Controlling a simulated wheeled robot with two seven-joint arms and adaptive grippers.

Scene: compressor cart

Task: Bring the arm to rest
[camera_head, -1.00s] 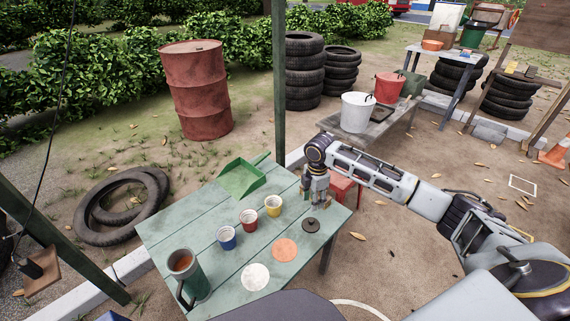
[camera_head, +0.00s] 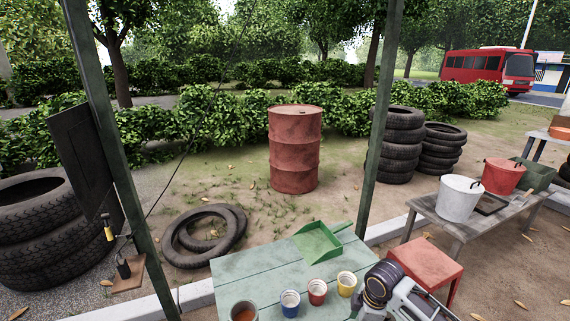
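My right arm comes in from the lower right, and its wrist shows at the table's right edge in the head view. Its gripper fingers are below the picture's edge. My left gripper is not in view. The green wooden table (camera_head: 262,270) carries a green dustpan (camera_head: 318,243), a blue cup (camera_head: 290,302), a red cup (camera_head: 317,291), a yellow cup (camera_head: 346,283) and a container with brown contents (camera_head: 243,311) at the front. The near part of the table is cut off by the picture's lower edge.
A red stool (camera_head: 427,264) stands right of the table, near my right arm. A grey bench (camera_head: 450,225) holds a white bucket (camera_head: 459,198) and a red bucket (camera_head: 503,176). Green posts (camera_head: 382,110) rise behind the table. A red barrel (camera_head: 295,150) and tires (camera_head: 402,145) stand farther back.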

